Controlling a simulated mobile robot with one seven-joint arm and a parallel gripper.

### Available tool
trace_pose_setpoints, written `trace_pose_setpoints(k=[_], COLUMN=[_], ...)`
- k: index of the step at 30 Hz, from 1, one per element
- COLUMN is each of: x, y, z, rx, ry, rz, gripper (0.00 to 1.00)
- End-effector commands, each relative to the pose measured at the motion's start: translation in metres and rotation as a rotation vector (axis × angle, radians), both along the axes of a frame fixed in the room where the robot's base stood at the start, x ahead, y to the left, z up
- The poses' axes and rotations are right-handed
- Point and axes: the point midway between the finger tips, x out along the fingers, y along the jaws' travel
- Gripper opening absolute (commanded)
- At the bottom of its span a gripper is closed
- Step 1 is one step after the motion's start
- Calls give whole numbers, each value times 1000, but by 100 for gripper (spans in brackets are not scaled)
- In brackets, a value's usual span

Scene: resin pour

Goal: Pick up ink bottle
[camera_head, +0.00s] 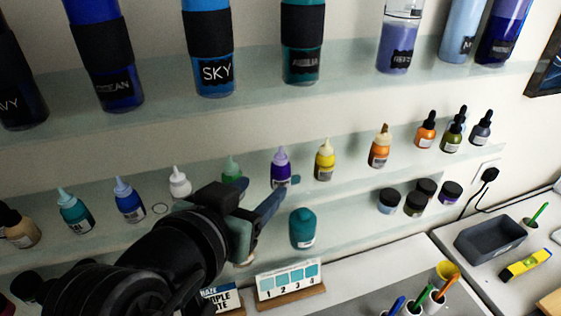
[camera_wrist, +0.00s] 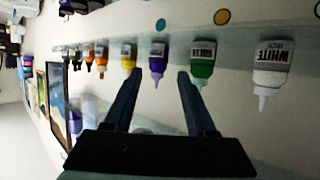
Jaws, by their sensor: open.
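Several small ink bottles stand in a row on the middle glass shelf. The purple bottle (camera_head: 280,168) is just ahead of my gripper (camera_head: 268,183). In the wrist view, where the bottles appear upside down, the purple bottle (camera_wrist: 158,62) shows between the tips of my open gripper (camera_wrist: 157,77). Nothing is held. The green bottle (camera_head: 231,168) is partly hidden by my gripper; it also shows in the wrist view (camera_wrist: 203,62), just right of the right finger. The yellow bottle (camera_head: 325,160) stands right of the purple one. Whether a finger touches any bottle I cannot tell.
A white bottle (camera_head: 179,182) and a blue bottle (camera_head: 129,200) stand to the left. An orange bottle (camera_head: 380,147) and dropper bottles (camera_head: 426,132) stand to the right. A teal bottle (camera_head: 302,228) is on the shelf below. Large bottles (camera_head: 208,50) line the upper shelf.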

Motion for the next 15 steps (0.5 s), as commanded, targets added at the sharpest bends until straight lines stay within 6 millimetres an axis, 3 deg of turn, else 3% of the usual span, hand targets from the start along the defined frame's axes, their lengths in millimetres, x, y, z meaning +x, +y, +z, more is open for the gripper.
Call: trace_pose_setpoints(k=[7,15], x=[28,54], y=[-11,-25], z=[-11,-9], rx=[1,2], ry=[2,4], rz=[-1,-2], gripper=[56,56])
